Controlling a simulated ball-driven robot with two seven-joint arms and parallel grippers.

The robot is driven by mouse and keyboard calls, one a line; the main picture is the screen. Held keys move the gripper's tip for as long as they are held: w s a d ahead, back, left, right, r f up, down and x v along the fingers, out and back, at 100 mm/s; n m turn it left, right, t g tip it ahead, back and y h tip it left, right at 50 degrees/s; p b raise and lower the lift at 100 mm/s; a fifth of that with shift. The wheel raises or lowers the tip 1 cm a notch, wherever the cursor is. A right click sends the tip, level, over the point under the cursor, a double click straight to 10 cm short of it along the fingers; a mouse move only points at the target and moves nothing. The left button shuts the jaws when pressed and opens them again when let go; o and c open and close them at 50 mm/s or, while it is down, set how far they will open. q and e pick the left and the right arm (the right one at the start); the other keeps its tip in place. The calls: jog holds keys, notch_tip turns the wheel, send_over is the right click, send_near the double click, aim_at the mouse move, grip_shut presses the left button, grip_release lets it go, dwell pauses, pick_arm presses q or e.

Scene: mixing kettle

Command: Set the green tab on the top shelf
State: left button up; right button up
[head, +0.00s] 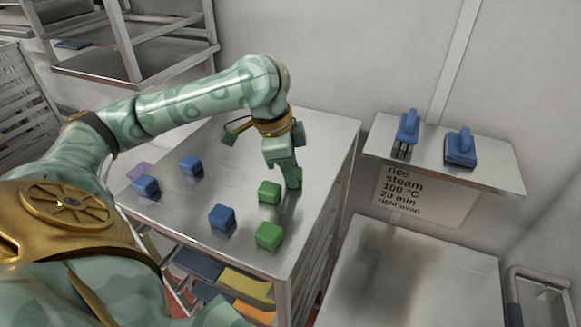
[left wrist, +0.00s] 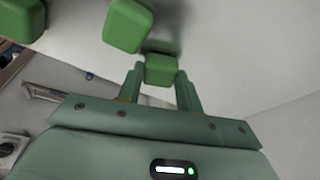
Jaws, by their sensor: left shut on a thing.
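My left gripper (head: 288,180) points down at the right part of the steel cart top (head: 325,150). It is shut on a green block (left wrist: 160,69), which shows between the fingertips in the left wrist view. In the head view the fingers mostly hide this block; a green edge (head: 299,175) shows beside them. I cannot tell whether it touches the cart top. Two other green blocks, one nearer the gripper (head: 269,192) and one farther to the front (head: 269,236), stand on the cart top. My right gripper is not in view.
Coloured items (head: 246,287) lie on levels below. A wall shelf (head: 490,180) at right holds two blue-handled tools (head: 461,147). A bare steel surface (head: 415,275) lies below it.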

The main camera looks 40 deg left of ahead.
pick_arm(q)
jog(key=o, duration=1.1)
jog(key=shift+f, duration=0.1)
jog(key=shift+c, duration=0.2)
jog(key=p+v, duration=0.4)
jog(key=v, duration=0.8)
